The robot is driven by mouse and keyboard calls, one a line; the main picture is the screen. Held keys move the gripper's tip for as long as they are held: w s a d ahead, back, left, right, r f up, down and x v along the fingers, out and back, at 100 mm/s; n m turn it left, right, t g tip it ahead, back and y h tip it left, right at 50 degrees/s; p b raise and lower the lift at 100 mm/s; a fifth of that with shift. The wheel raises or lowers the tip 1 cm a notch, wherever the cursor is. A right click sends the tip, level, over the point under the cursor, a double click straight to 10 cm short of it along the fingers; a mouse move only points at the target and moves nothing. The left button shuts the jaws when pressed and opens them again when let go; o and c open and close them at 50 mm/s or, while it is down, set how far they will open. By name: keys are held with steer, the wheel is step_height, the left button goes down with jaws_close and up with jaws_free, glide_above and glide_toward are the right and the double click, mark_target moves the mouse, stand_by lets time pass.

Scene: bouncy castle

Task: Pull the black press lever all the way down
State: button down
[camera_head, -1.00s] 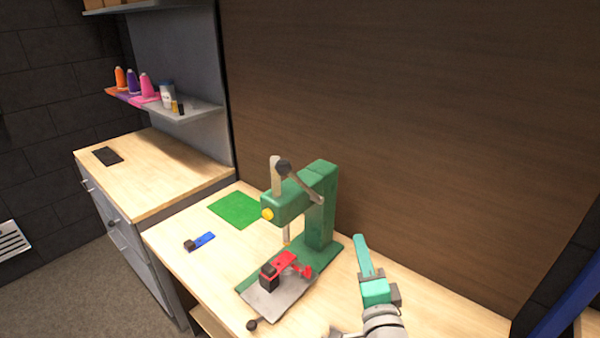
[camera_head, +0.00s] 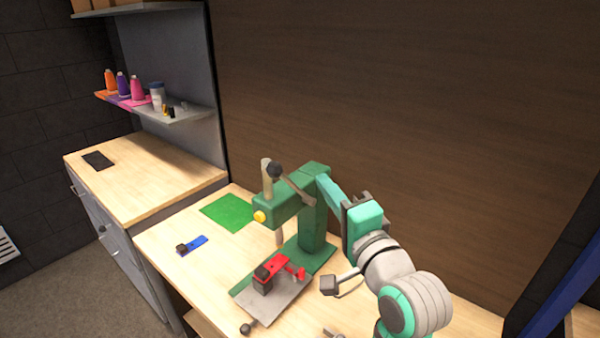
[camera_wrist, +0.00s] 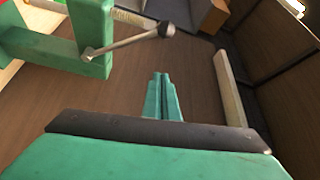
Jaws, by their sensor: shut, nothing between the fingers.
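The green press (camera_head: 315,210) stands on the wooden workbench. Its lever (camera_head: 295,188) is raised, with a black ball knob (camera_head: 274,170) at the upper left end and its pivot on the press's side. In the wrist view the lever (camera_wrist: 122,42) and its dark knob (camera_wrist: 166,29) show at the top, left of centre. My gripper (camera_head: 328,184) is shut and empty, just right of the press head, apart from the knob. In the wrist view its closed teal fingers (camera_wrist: 161,88) point ahead, below the knob.
A red part with a black block (camera_head: 270,270) sits on the press's grey plate (camera_head: 283,300). A green mat (camera_head: 228,212) and a blue piece (camera_head: 199,243) lie left of the press. A brown wall panel (camera_head: 400,130) stands close behind.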

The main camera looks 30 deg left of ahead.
steer(key=w+a, duration=0.1)
steer(key=a, duration=0.8)
steer(key=shift+w+a, duration=0.25)
steer(key=shift+w, duration=0.1)
steer(key=shift+d+r, duration=0.1)
steer(key=shift+d, duration=0.15)
